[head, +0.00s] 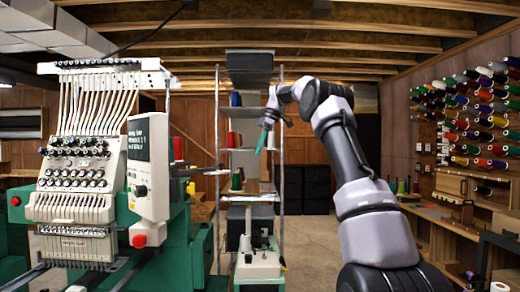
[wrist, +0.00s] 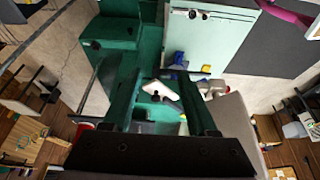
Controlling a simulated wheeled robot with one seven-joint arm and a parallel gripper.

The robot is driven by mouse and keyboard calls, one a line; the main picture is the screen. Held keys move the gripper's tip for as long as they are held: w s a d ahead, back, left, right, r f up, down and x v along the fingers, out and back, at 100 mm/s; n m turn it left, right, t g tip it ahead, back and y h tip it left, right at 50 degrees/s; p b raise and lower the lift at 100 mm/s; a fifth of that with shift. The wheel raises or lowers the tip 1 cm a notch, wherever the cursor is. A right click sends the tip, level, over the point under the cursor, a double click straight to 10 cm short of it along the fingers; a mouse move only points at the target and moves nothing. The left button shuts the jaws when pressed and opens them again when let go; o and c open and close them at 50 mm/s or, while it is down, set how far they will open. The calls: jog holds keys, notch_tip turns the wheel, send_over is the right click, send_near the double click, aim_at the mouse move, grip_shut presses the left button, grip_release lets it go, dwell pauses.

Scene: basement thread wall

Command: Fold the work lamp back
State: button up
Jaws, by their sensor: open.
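I cannot make out the work lamp for certain in either view. The embroidery machine (head: 85,190), with a green body, white needle head and control box (head: 149,165), stands at the left in the head view. My gripper (head: 268,136) is raised to the right of the control box, in front of the shelf rack. In the wrist view my gripper (wrist: 157,84) has its two dark fingers apart. A small white piece (wrist: 158,90) shows between them against green surfaces. I cannot tell its distance, and I see no contact.
A metal shelf rack (head: 237,160) with cones stands behind my gripper. A sewing machine (head: 258,262) is below it. Thread spools (head: 480,130) line the right wall above a workbench (head: 440,225). Open floor (head: 308,235) shows between the rack and my arm.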

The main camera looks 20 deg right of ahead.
jog(key=c, duration=0.5)
jog(key=shift+s+a+r, duration=0.1)
jog(key=shift+s+a, duration=0.1)
jog(key=shift+a, duration=0.45)
grip_shut()
jog(key=s+a+r+m+t+y, duration=0.1)
jog(key=s+a+r+m+t, duration=0.1)
jog(key=s+a+m+t, duration=0.35)
jog(key=w+a+f+m, duration=0.1)
jog(key=w+a+f, duration=0.4)
jog(key=w+f, duration=0.2)
jog(key=shift+a, duration=0.15)
jog(key=shift+w+f+m, duration=0.1)
jog(key=shift+m, duration=0.15)
